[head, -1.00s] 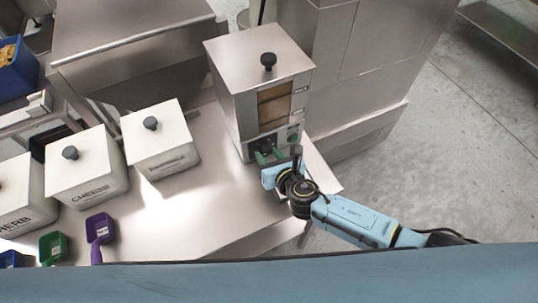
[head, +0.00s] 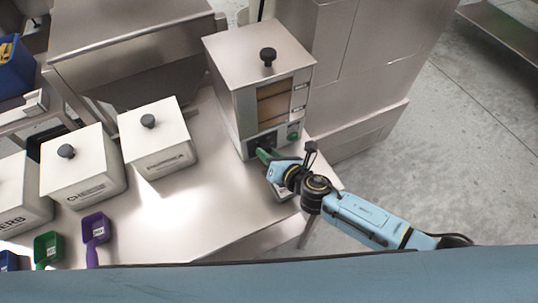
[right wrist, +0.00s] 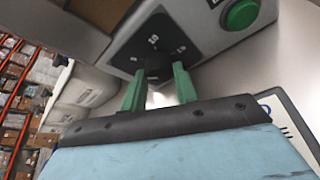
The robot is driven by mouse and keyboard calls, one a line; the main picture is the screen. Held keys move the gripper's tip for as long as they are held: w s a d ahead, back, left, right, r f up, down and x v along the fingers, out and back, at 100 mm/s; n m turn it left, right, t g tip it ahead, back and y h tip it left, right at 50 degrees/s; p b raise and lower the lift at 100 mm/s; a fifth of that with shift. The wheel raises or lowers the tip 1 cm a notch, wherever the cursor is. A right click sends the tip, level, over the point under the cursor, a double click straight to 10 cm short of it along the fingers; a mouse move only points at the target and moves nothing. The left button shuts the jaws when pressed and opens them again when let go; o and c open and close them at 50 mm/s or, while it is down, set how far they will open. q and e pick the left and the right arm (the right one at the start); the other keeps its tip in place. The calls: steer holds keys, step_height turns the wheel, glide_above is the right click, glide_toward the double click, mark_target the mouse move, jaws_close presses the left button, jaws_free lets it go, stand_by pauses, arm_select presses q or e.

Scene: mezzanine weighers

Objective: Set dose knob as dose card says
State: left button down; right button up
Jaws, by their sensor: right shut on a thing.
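The dose knob (right wrist: 157,62) is a small dark knob on a black dial plate with pale numbers, on the front of a steel dispenser (head: 258,52). My right gripper (head: 264,156) reaches it from the front right. In the right wrist view its green fingers (right wrist: 158,88) are shut on the knob, one on each side. The fingers and the steep angle partly hide the knob, so I cannot tell which number its pointer faces. A pale sheet with dark print (right wrist: 292,122) lies at the right of the wrist view, mostly cut off; I cannot tell whether it is the dose card.
A green button (right wrist: 240,14) sits right of the dial. White lidded bins (head: 158,138) stand to the left, with a purple scoop (head: 96,229) and a green scoop (head: 47,248) in front. The steel table (head: 200,215) between bins and dispenser is clear.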

steer(key=shift+d+m+y+b, duration=0.1)
steer(key=shift+m+y+b, duration=0.5)
steer(key=shift+m, duration=0.3)
steer(key=o, duration=1)
steer(key=shift+c, duration=0.2)
steer(key=v, duration=1.3)
steer(key=shift+d+p, duration=0.2)
steer(key=shift+p, duration=0.1)
